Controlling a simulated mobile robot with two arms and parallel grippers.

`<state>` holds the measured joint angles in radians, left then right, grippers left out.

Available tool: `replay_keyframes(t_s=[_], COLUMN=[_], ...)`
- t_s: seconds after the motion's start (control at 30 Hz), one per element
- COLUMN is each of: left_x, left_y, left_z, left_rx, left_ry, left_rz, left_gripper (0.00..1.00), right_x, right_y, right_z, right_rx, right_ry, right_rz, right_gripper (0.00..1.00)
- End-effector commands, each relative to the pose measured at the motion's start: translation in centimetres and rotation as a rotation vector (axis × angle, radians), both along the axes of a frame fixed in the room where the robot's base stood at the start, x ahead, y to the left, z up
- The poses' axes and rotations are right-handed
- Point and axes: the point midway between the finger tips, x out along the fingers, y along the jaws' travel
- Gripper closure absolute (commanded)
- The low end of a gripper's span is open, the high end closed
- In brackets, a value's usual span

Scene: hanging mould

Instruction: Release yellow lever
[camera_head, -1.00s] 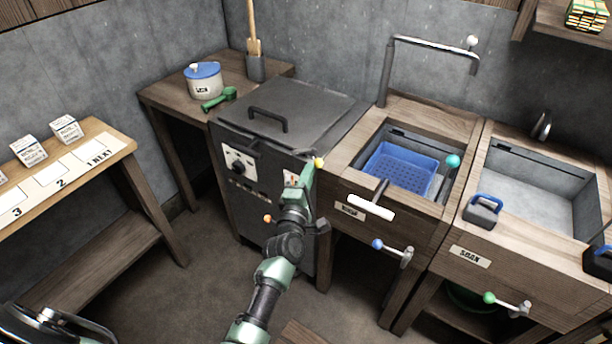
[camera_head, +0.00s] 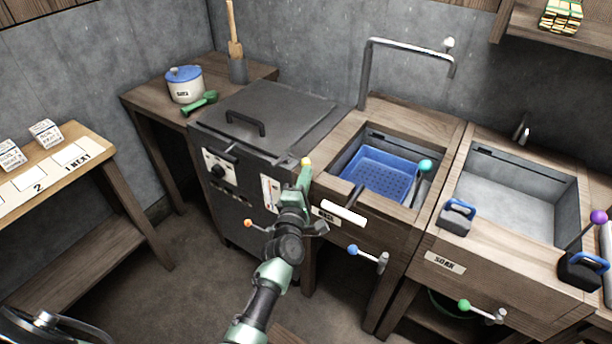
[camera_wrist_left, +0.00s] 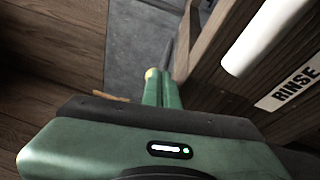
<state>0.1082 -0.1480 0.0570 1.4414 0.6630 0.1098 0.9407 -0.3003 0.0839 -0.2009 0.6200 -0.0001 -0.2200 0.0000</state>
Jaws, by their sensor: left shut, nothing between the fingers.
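The yellow lever shows only as its round yellow knob (camera_head: 306,161), at the right front edge of the dark heater cabinet, beside the rinse basin. Its shaft is hidden behind my gripper. My left gripper (camera_head: 304,178) is shut and empty, with its fingertips right at the knob, just below it in the head view. In the left wrist view the knob (camera_wrist_left: 151,74) peeks out past the tips of the green fingers (camera_wrist_left: 162,85). I cannot tell whether they touch. My right gripper is not in view.
The rinse basin (camera_head: 337,170) holds a blue basket (camera_head: 375,175); a white handle (camera_head: 343,213) sticks out close to my gripper. An orange-knobbed lever (camera_head: 248,223) and a blue-knobbed lever (camera_head: 353,250) are nearby. The soak basin (camera_head: 515,190) stands right.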

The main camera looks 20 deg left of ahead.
Motion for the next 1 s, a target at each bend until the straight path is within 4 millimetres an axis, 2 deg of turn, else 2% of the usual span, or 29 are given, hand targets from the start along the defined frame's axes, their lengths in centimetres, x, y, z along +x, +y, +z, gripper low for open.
replay_keyframes(t_s=[0.83,1.0], left_x=[0.2,-1.0], left_y=[-0.5,-0.6], left_z=[0.4,0.2], left_rx=[-0.002,-0.003], left_ry=[-0.005,-0.003], left_rz=[-0.009,-0.009], left_gripper=[1.00,1.00], right_x=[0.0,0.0], right_y=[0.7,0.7], right_z=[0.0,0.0], right_rx=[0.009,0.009], right_ry=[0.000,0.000], right_rz=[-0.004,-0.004], right_gripper=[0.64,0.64])
